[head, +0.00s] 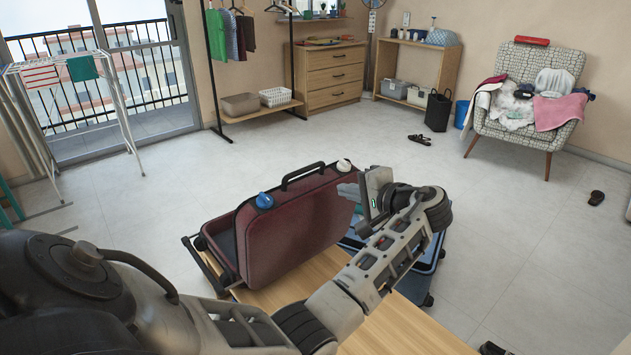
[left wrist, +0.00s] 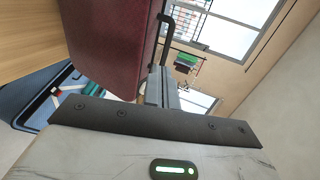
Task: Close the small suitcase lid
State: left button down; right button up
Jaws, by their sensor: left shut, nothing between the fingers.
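A dark red suitcase (head: 290,228) stands open on a wooden surface in the head view, its lid raised nearly upright with a black handle on its top edge. A blue and a white round piece sit on that edge. My left gripper (head: 372,196) is at the right end of the lid, its fingers shut and empty. In the left wrist view the fingers (left wrist: 160,88) are close beside the dark red lid (left wrist: 108,40) and its handle (left wrist: 172,32); I cannot tell whether they touch it. My right gripper is not in view.
A blue open suitcase (head: 432,262) with clothes lies behind my left arm; it also shows in the left wrist view (left wrist: 38,108). The wooden surface (head: 405,330) is bare at the front. A drying rack (head: 110,95) and an armchair with laundry (head: 530,95) stand farther off.

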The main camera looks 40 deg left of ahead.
pick_arm(q)
send_over(308, 195)
notch_tip(308, 195, down, 3)
jog(key=shift+r, duration=0.1)
dwell(0.4)
